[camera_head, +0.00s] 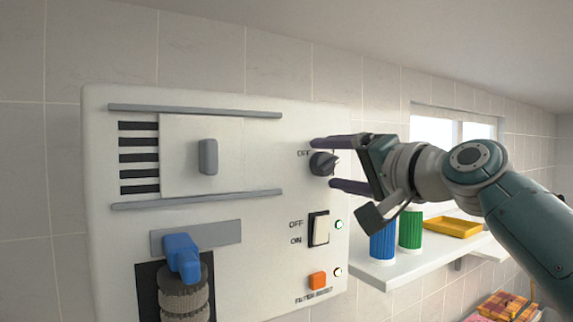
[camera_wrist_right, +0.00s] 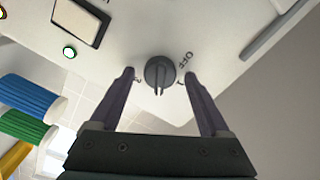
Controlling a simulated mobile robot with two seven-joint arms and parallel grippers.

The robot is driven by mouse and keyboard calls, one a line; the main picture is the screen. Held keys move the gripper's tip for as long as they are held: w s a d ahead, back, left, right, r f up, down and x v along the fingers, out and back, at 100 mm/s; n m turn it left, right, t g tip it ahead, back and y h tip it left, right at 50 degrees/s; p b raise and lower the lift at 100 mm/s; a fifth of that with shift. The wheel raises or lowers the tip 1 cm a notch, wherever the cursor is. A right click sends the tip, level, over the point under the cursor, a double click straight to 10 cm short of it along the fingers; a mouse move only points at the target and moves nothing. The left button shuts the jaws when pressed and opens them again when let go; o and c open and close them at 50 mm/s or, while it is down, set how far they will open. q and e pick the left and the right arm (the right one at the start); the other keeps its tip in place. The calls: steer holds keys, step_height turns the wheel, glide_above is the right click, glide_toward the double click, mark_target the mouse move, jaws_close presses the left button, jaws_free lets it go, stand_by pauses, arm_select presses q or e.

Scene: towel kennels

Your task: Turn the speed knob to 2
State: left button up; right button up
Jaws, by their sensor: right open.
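The speed knob (camera_head: 323,163) is a dark round dial on the upper right of the white control panel (camera_head: 260,240), with the label OFF at its upper left. In the right wrist view the knob (camera_wrist_right: 159,72) shows a ridge across its face, and the OFF label is beside it. My right gripper (camera_head: 322,164) is open, with one finger above the knob and one below it in the head view. In the right wrist view the fingers (camera_wrist_right: 160,78) stand on either side of the knob with gaps visible. My left gripper is not in view.
A rocker switch (camera_head: 319,229) and an orange button (camera_head: 317,281) sit below the knob. A sliding plate with a grey handle (camera_head: 208,156) and a blue lever (camera_head: 182,256) are at left. A shelf (camera_head: 385,272) holds blue (camera_head: 382,238) and green (camera_head: 411,230) containers.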

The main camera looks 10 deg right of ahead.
steer(key=b+v, duration=0.5)
steer(key=v, duration=0.5)
stand_by(0.4)
steer(key=s+a+f+n+g+h, duration=0.1)
steer(key=s+f+n+g+h, duration=0.25)
steer(key=f, duration=0.65)
steer(key=s+a+f+n+g+y, duration=0.15)
steer(key=s+f+g, duration=0.25)
steer(key=s+f, duration=0.5)
steer(key=s+f+n+g+h, duration=0.2)
steer(key=s+f, duration=0.4)
steer(key=s, duration=0.3)
steer(key=s+f+n+g+h, duration=0.2)
steer(key=s+f, duration=0.4)
steer(key=s, duration=0.3)
steer(key=shift+f+n+g+p, duration=0.15)
steer(key=shift+n+g+p, duration=0.3)
steer(key=shift+g, duration=0.5)
steer(key=shift+d, duration=0.15)
